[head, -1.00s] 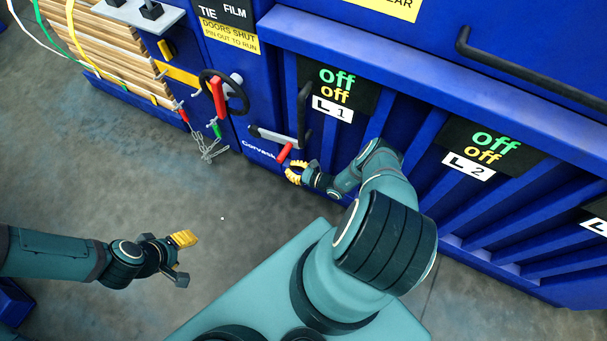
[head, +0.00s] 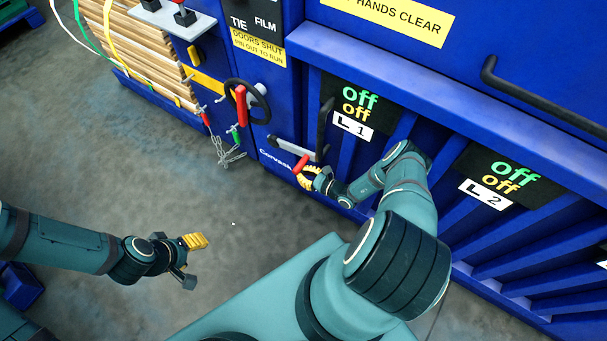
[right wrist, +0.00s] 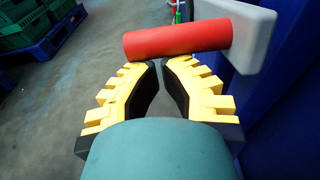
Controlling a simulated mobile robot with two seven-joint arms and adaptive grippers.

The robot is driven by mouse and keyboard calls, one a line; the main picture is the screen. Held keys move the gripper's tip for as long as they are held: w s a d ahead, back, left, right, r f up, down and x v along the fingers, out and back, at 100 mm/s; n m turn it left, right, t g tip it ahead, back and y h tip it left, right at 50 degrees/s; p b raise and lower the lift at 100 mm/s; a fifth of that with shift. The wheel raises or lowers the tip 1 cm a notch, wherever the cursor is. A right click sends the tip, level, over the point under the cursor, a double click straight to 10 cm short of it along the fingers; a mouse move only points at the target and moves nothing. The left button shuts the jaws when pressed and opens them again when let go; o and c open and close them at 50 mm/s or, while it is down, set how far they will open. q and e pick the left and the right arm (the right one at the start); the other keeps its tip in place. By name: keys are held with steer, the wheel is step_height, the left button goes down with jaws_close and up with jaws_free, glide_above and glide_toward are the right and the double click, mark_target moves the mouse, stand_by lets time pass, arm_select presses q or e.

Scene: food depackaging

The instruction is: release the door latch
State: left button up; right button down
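The door latch (head: 290,147) is a grey bar with a red grip (head: 301,163) on the blue machine front, beside a black upright handle. In the right wrist view the red grip (right wrist: 178,40) lies across the picture just beyond my fingertips, joined to a grey plate (right wrist: 250,38). My right gripper (head: 310,178) is just below the red grip in the head view. Its yellow fingers (right wrist: 160,64) lean together with only a narrow gap at the tips, and nothing shows between them. My left gripper (head: 192,262) is open and empty above the floor, well away from the machine.
A black handwheel (head: 259,102) with a red handle and a hanging chain (head: 228,152) are left of the latch. Ribbed blue doors with "off" signs (head: 360,103) fill the right. Green crates (right wrist: 30,25) stand far off.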

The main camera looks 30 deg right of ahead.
arm_select(q)
steer(key=shift+s+r+p, duration=0.2)
steer(key=shift+r+p, duration=0.7)
steer(key=shift+r, duration=0.3)
arm_select(e)
steer(key=r, duration=0.4)
steer(key=shift+w+a, duration=0.1)
steer(key=shift+w, duration=0.25)
arm_select(q)
steer(key=shift+f, duration=0.1)
arm_select(e)
steer(key=shift+s+f+b, duration=0.25)
steer(key=shift+f+b, duration=0.35)
steer(key=shift+b, duration=0.1)
glide_toward(299, 167)
steer(key=v, duration=0.2)
arm_select(q)
steer(key=shift+s+f+p, duration=0.25)
steer(key=shift+s+p, duration=0.05)
steer(key=shift+p, duration=0.1)
arm_select(e)
steer(key=shift+s+d+f, duration=0.3)
steer(key=shift+s+f, duration=0.2)
